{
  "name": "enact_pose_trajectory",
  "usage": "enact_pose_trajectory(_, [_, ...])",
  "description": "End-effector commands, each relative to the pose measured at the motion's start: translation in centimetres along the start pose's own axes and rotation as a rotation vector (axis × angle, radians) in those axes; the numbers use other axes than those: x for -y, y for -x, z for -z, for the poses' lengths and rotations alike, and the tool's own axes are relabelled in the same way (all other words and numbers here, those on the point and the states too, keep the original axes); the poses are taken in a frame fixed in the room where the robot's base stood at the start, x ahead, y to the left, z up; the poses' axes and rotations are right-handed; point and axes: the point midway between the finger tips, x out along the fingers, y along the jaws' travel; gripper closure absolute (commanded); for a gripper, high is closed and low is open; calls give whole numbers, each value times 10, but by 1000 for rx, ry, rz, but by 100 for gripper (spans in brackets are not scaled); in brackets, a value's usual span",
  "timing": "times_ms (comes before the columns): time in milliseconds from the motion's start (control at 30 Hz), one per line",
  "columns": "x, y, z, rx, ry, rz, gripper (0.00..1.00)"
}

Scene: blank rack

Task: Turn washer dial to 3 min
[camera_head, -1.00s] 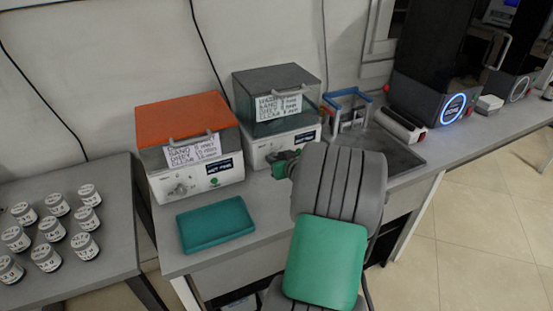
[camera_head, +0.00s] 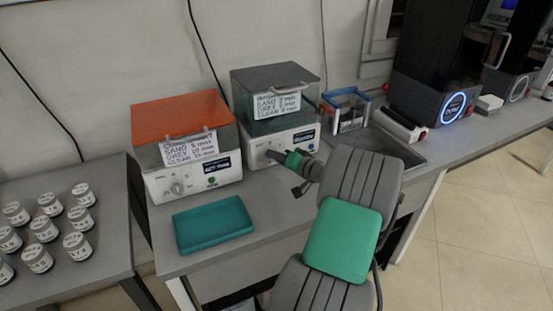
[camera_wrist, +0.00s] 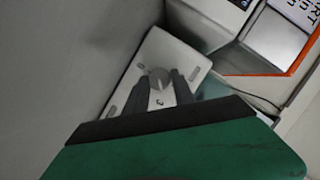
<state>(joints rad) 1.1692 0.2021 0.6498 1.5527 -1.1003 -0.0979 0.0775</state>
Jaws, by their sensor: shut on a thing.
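The washer (camera_head: 308,133) is a white box with a dark grey-green clear lid and a handwritten label, standing against the wall. Its round grey dial (camera_wrist: 160,77) sits on a pale front panel (camera_wrist: 182,50) in the wrist view. My gripper (camera_head: 270,154) reaches the washer's front from the right in the head view. In the wrist view my gripper (camera_wrist: 161,84) has a dark finger on each side of the dial and is shut on it. The dial's minute markings are too small to read. In the head view the gripper hides the dial.
An orange-lidded curing unit (camera_head: 178,105) with its own dial stands left of the washer. A teal tray (camera_head: 212,224) lies in front of it. A blue-rimmed holder (camera_head: 347,108) and a grey sink-like tray (camera_head: 400,146) are to the right. Several labelled jars (camera_head: 45,229) stand on the left table.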

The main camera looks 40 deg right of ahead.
Motion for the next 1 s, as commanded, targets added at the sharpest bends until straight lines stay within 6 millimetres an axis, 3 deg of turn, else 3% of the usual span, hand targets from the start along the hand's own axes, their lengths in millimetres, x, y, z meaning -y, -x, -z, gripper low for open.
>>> enact_pose_trajectory(400, [-3,0,-1,1,-204,83,100])
enact_pose_trajectory(967, [-2,0,-1,1,-237,98,100])
enact_pose_trajectory(1000, [-3,0,-1,1,-237,97,69])
